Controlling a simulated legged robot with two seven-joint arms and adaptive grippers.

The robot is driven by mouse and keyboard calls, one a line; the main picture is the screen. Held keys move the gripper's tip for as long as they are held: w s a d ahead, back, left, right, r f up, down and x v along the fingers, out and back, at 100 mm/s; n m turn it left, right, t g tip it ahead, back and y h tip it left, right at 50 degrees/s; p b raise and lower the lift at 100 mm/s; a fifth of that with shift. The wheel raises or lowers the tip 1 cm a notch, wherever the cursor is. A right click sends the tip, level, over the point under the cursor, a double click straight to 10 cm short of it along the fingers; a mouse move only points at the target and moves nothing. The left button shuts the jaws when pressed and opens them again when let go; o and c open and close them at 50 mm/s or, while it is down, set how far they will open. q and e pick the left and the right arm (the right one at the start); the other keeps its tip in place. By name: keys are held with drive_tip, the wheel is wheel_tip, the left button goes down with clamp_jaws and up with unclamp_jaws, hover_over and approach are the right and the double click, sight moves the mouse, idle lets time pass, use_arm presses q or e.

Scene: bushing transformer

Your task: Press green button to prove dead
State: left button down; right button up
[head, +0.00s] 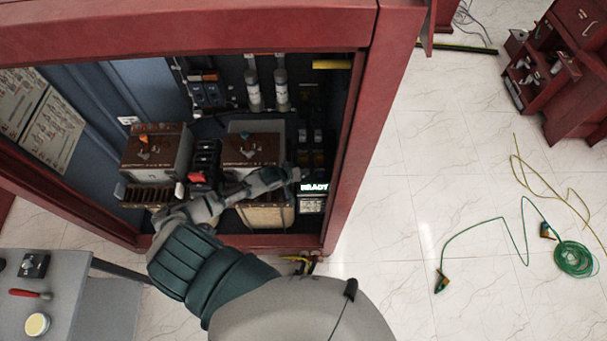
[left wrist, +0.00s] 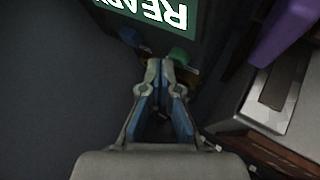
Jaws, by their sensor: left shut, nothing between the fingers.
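A device with a lit screen (head: 314,187) sits low at the right inside the red cabinet. In the left wrist view the screen (left wrist: 150,12) is green with white letters, upside down, and seems to read READY. A green button (left wrist: 181,55) shows just below the screen, and a dark blue one (left wrist: 130,36) lies left of it. My left gripper (head: 294,175) reaches into the cabinet beside the device. It is shut and empty, and its fingertips (left wrist: 160,66) appear close to the green button; whether they touch it I cannot tell. My right gripper is out of view.
The red cabinet frame (head: 368,130) borders the opening at the right. Two boxy transformers (head: 155,155) (head: 254,150) stand inside. A grey table (head: 50,305) with small items is at the lower left. Green cable (head: 574,259) lies on the pale floor at the right.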

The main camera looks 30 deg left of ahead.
use_arm(q)
drive_tip(key=shift+f, duration=0.2)
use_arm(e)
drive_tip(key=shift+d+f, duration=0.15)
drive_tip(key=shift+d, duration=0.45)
use_arm(q)
drive_tip(key=shift+a+f, duration=0.15)
drive_tip(key=shift+a, duration=0.1)
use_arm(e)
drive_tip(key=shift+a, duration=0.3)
use_arm(q)
drive_tip(key=shift+d+r, duration=0.1)
drive_tip(key=shift+r, duration=0.2)
drive_tip(key=shift+r+p, duration=0.65)
drive_tip(key=shift+p, duration=0.3)
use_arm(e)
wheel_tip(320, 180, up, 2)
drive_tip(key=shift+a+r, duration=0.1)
use_arm(q)
drive_tip(key=shift+r, duration=0.1)
